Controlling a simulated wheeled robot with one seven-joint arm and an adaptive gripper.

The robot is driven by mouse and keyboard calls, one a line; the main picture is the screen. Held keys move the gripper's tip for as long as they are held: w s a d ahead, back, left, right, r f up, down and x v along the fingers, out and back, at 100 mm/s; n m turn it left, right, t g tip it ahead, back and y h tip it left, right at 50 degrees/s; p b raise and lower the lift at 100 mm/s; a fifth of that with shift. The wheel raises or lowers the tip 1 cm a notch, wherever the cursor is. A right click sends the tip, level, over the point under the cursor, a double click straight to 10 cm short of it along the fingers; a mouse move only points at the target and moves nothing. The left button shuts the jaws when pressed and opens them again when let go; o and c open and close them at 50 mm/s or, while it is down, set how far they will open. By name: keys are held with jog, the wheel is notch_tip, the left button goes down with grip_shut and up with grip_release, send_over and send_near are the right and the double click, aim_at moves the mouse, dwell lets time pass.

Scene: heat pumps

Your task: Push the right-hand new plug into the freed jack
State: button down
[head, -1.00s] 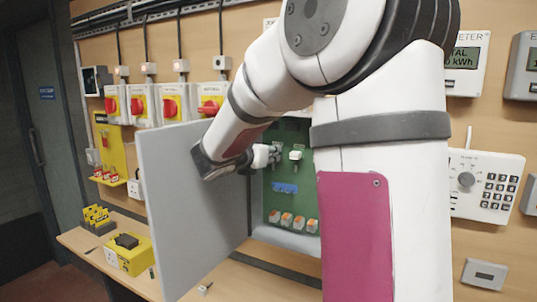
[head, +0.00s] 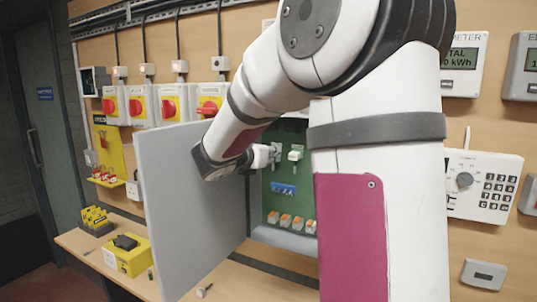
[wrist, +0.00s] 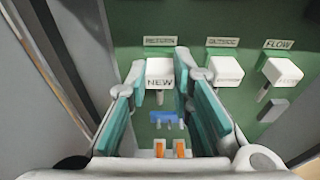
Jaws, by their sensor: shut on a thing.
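My gripper (wrist: 160,70) is shut on a white plug marked NEW (wrist: 160,82), its teal-padded fingers on either side. The plug is in front of the green board (wrist: 130,35), below the left of three labels; whether it is seated in a jack cannot be told. Two more white plugs, a middle one (wrist: 225,70) and a right one (wrist: 282,72) under the FLOW label, sit to its right. In the head view my gripper (head: 272,156) reaches into the open cabinet, with one white plug (head: 295,153) to its right. My arm hides the cabinet's right part.
The open grey cabinet door (head: 190,215) stands close to my forearm on the left. A blue piece (head: 283,188) and several orange-and-white parts (head: 297,223) are lower on the board. A yellow box (head: 127,255) stands on the bench. A small item (head: 204,291) lies near the door.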

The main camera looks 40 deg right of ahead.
jog(key=shift+w+d, duration=0.1)
jog(key=shift+d, duration=0.15)
dwell(0.4)
jog(key=c, duration=1.5)
grip_release()
jog(key=shift+d, duration=0.1)
jog(key=shift+a+f+p+v, duration=0.15)
jog(key=shift+f+v, duration=0.3)
jog(key=shift+v, duration=1.85)
jog(key=shift+a+f+p+v, duration=0.15)
jog(key=shift+f+v, duration=0.35)
jog(key=shift+v, duration=1.8)
jog(key=shift+d+f+p+v, duration=0.1)
jog(key=shift+f+p+v, duration=0.25)
jog(key=shift+v, duration=1.95)
